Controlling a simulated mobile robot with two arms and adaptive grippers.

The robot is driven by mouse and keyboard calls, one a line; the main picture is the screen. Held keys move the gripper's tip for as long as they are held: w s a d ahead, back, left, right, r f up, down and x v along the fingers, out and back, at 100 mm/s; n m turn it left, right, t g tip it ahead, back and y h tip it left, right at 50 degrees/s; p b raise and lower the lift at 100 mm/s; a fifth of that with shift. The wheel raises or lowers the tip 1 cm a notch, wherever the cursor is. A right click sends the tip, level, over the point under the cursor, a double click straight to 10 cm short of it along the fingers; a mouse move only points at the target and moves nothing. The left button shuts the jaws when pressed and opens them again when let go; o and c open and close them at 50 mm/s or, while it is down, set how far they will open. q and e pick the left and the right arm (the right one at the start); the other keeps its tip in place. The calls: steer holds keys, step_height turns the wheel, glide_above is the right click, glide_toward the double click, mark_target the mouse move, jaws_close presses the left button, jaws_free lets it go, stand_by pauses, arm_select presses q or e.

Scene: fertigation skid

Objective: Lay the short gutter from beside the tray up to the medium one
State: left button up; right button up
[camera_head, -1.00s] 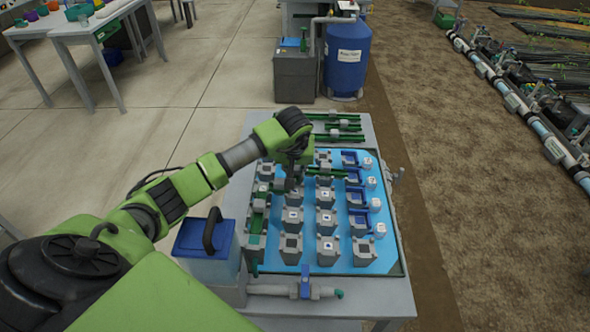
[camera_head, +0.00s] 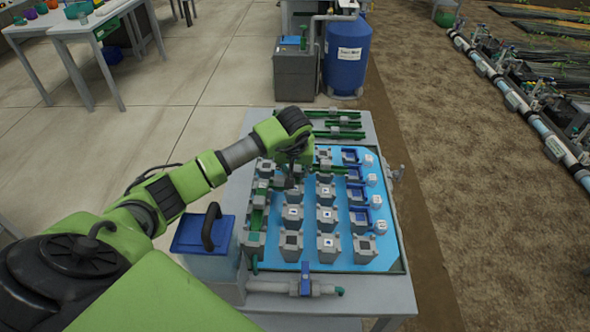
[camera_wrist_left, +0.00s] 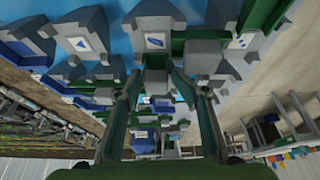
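My left gripper (camera_head: 292,178) is over the left-back part of the blue tray (camera_head: 283,262), pointing down. A green gutter (camera_wrist_left: 252,42) with a grey block (camera_wrist_left: 205,58) lies just right of the fingertips there. In the head view a green gutter (camera_head: 257,220) runs along the tray's left side. Several green gutters with grey blocks (camera_head: 336,124) lie behind the tray. I cannot tell which is short or medium. My right gripper is out of view.
Several grey posts (camera_head: 327,218) with marked tops stand in rows on the tray. Blue channels (camera_head: 357,195) and white cubes (camera_head: 379,227) line its right side. A blue-lidded container (camera_head: 203,236) and a grey pipe with a blue valve (camera_head: 305,283) stand at the front.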

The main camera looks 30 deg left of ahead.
arm_select(q)
steer(key=shift+r+p, duration=0.4)
steer(key=shift+r, duration=0.1)
steer(key=b+v, duration=0.1)
steer(key=v, duration=1.1)
steer(key=shift+b, duration=0.3)
